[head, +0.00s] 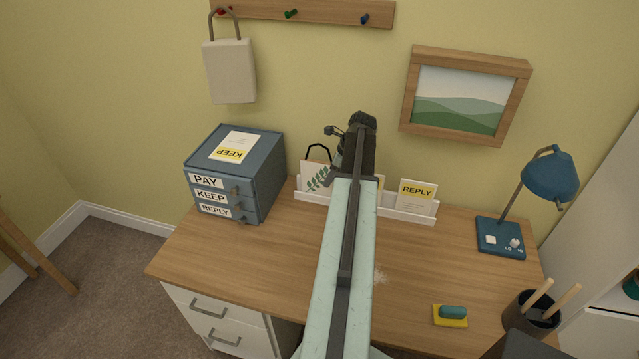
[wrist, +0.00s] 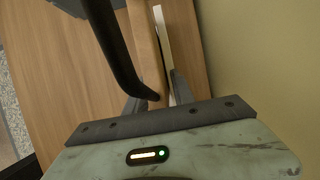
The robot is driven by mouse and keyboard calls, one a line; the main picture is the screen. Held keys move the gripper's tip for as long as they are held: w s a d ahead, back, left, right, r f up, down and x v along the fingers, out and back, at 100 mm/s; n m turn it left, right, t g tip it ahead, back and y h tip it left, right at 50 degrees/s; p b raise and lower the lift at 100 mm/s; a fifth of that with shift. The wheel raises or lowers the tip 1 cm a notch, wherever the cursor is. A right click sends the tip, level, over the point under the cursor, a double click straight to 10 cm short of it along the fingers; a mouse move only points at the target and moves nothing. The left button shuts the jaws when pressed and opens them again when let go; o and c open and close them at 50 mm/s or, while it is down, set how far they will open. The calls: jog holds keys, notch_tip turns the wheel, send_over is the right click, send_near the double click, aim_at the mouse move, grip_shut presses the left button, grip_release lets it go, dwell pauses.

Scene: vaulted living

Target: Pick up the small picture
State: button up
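A small card with a green leaf print (head: 318,177) and a black loop at its top stands in the white rack (head: 408,214) at the back of the desk. A framed landscape picture (head: 465,100) hangs on the wall at upper right. My gripper (head: 345,150) is over the back of the desk, just right of the leaf card; my arm hides the middle of the rack. In the wrist view, a wooden strip and a pale strip (wrist: 163,45) show ahead of the gripper, beside a dark curved part.
A blue drawer box (head: 262,172) stands at left, under a hanging beige bag (head: 229,72). A REPLY card (head: 416,196) is in the rack. A blue lamp (head: 500,237), a sponge (head: 450,316) and a dark pot (head: 530,315) are at right. The desk's left front is clear.

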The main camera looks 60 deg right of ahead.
grip_shut()
notch_tip(320, 180, up, 10)
jog(key=p, duration=1)
jog(key=shift+r, duration=0.15)
